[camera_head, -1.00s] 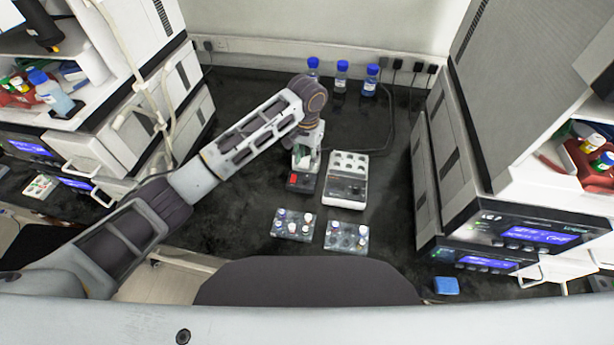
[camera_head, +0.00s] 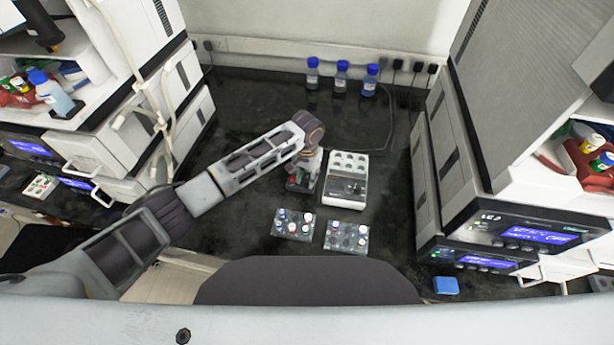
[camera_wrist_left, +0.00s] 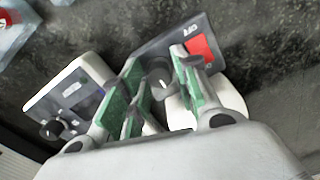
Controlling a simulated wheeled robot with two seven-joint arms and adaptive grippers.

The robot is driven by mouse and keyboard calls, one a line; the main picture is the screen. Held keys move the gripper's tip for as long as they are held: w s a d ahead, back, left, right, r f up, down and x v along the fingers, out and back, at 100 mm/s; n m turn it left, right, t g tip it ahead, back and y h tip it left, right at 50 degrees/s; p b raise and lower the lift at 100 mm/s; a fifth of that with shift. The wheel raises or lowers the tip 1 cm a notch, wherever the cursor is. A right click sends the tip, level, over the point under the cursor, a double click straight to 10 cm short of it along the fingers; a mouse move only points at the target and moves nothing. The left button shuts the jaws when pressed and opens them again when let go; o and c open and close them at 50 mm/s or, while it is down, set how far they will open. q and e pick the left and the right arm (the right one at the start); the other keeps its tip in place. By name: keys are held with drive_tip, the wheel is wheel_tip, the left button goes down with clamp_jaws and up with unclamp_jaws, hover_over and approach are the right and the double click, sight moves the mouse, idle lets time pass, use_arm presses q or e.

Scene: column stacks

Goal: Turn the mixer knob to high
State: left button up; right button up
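The mixer (camera_wrist_left: 218,29) has a dark face with a red switch (camera_wrist_left: 202,48) in the left wrist view. Its round dark knob (camera_wrist_left: 158,74) shows between the fingers. My left gripper (camera_wrist_left: 155,88) has green finger pads set apart, one on each side of the knob, and no firm contact shows. In the head view the mixer (camera_head: 292,186) is mostly hidden under my left gripper (camera_head: 304,178), which points down at it. My right gripper is in no view.
A white block device (camera_head: 346,178) with its own knob (camera_wrist_left: 50,129) stands close to the mixer's right in the head view. Two vial racks (camera_head: 293,225) (camera_head: 346,237) lie nearer. Blue-capped bottles (camera_head: 342,77) stand at the back. Instrument stacks flank the dark bench.

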use_arm(q)
clamp_jaws()
idle(0.6)
drive_tip(key=shift+r+m+p, duration=0.15)
drive_tip(key=shift+m+p, duration=1.3)
drive_tip(key=shift+m, duration=0.05)
drive_tip(key=m+p, duration=0.2)
drive_tip(key=m, duration=0.2)
drive_tip(key=m+p, duration=0.2)
drive_tip(key=m, duration=0.3)
drive_tip(key=shift+d, duration=0.15)
drive_tip(key=shift+m+p, duration=0.35)
drive_tip(key=shift+m, duration=2.65)
drive_tip(key=shift+s, duration=0.1)
